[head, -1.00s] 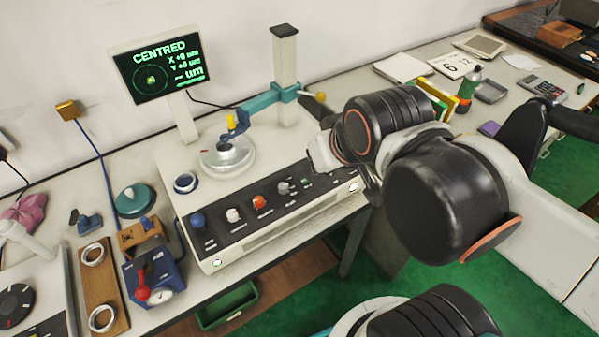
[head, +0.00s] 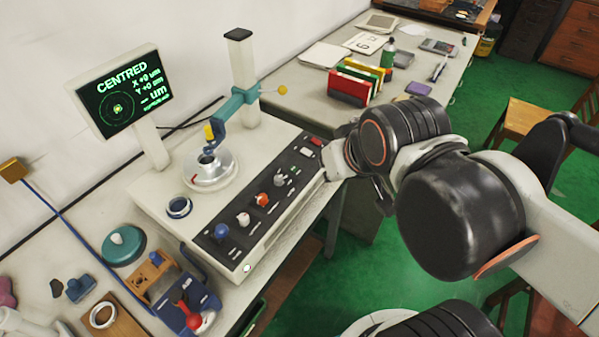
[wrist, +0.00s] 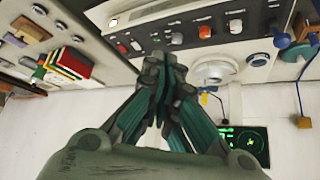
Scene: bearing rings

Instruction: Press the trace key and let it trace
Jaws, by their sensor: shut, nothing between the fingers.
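The measuring machine (head: 150,195) has a dark sloped key panel (head: 228,232) with coloured knobs and small keys. A red key (head: 316,141) and a white key (head: 306,152) sit at its right end. Their labels are too small to read, so I cannot tell which is the trace key. My gripper (wrist: 165,68) is shut and empty. In the head view it is beside the panel's right end, partly hidden by my wrist; contact is not visible. The round table (head: 212,180) sits under the blue probe arm (head: 218,128). The screen (head: 118,95) reads CENTRED, with a dash before um.
A dark blue ring (head: 179,207) lies on the machine top. Upright coloured folders (head: 350,85) stand on the far bench.

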